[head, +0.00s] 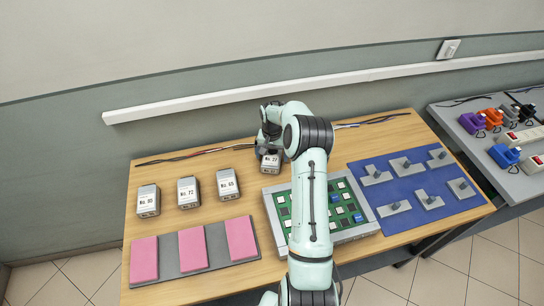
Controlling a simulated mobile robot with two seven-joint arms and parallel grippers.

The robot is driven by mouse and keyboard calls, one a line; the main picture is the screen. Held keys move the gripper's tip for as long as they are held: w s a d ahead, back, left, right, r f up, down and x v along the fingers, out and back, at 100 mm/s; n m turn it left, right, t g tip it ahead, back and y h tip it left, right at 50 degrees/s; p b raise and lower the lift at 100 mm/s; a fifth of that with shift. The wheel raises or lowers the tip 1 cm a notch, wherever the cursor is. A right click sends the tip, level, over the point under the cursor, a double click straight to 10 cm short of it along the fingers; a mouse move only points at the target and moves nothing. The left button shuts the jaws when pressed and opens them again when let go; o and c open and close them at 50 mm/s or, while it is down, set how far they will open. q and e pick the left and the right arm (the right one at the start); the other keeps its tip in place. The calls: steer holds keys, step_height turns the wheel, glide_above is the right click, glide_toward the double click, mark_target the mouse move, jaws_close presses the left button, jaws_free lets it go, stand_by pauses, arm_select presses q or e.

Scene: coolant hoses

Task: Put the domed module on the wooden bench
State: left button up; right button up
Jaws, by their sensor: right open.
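The wooden bench (330,150) fills the middle of the view. Grey boxes with white labels stand on it: No. 80 (148,201), No. 72 (188,192), No. 68 (228,185) and No. 77 (271,164). I cannot make out a dome on any of them, so I cannot tell which thing is the domed module. My right gripper (268,148) points down at the top of the No. 77 box and is open. My arm link hides part of the jaws, so contact with the box is unclear. My left gripper is not in view.
A green board in a grey frame (352,234) lies partly under my right arm. A blue mat (405,212) bears several grey knobbed parts. A grey mat (218,240) bears pink pads. A grey table (465,126) at right holds coloured connectors and power strips. Cables run along the back.

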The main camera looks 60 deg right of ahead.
mark_target(272, 156)
step_height(272, 156, up, 11)
steer(key=shift+f, duration=0.2)
steer(key=shift+a, duration=0.1)
stand_by(0.5)
